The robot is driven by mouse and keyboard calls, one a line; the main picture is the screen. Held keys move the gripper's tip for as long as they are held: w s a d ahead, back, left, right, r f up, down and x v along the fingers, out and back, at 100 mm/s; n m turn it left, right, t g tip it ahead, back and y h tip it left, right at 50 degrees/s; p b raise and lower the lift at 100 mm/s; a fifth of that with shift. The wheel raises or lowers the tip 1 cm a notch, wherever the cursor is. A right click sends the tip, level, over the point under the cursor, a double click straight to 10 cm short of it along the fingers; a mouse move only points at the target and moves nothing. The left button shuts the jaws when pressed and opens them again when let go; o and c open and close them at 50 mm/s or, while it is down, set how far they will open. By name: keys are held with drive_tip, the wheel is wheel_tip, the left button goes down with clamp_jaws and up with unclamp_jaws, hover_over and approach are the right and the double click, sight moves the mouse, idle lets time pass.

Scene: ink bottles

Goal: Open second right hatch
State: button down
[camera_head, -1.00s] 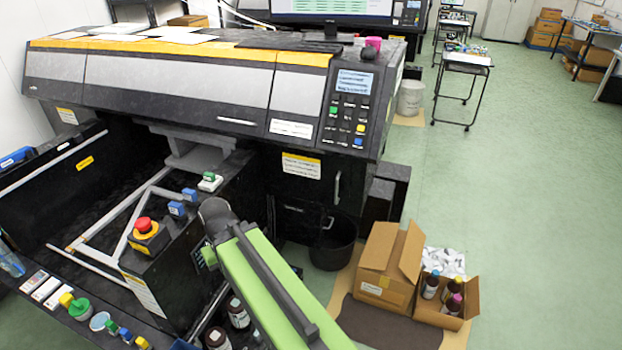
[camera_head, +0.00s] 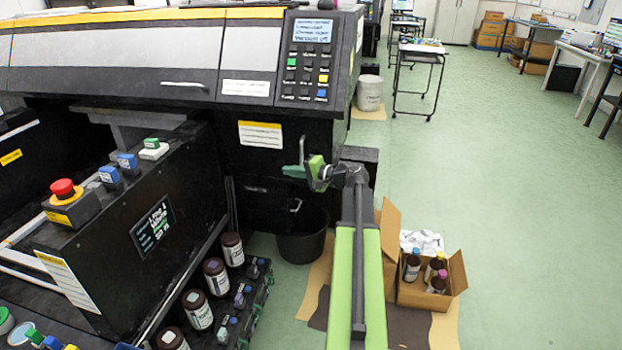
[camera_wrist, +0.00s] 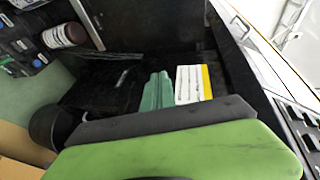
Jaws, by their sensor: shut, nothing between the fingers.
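The large black printer (camera_head: 262,165) fills the left and middle of the head view. Its right front has an upper dark panel with a white and yellow label (camera_head: 260,134), and a lower dark panel (camera_head: 262,192) below it. A silver handle on the upper panel is partly covered by my gripper (camera_head: 294,171). My gripper is shut and empty, its tips pointing left in front of the panel; I cannot tell if it touches the handle. In the wrist view my gripper's green fingers (camera_wrist: 156,92) are beside the same label (camera_wrist: 190,84). The panels look closed.
A black bin (camera_head: 303,240) stands below the panels. Several brown bottles (camera_head: 215,277) stand in a rack at lower left. A cardboard box with bottles (camera_head: 430,285) is right of my arm. A control box with a red button (camera_head: 63,190) is at left. Open floor lies right.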

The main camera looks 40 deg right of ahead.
drive_tip(key=s+d+r+m+t+h+b, duration=0.15)
drive_tip(key=s+d+m+t+h, duration=0.35)
drive_tip(key=d, duration=0.7)
drive_tip(key=n+g+y, duration=0.1)
drive_tip(key=g+y, duration=0.1)
approach(298, 146)
drive_tip(key=w, duration=0.4)
drive_tip(key=shift+w+a, duration=0.1)
drive_tip(key=shift+w, duration=0.05)
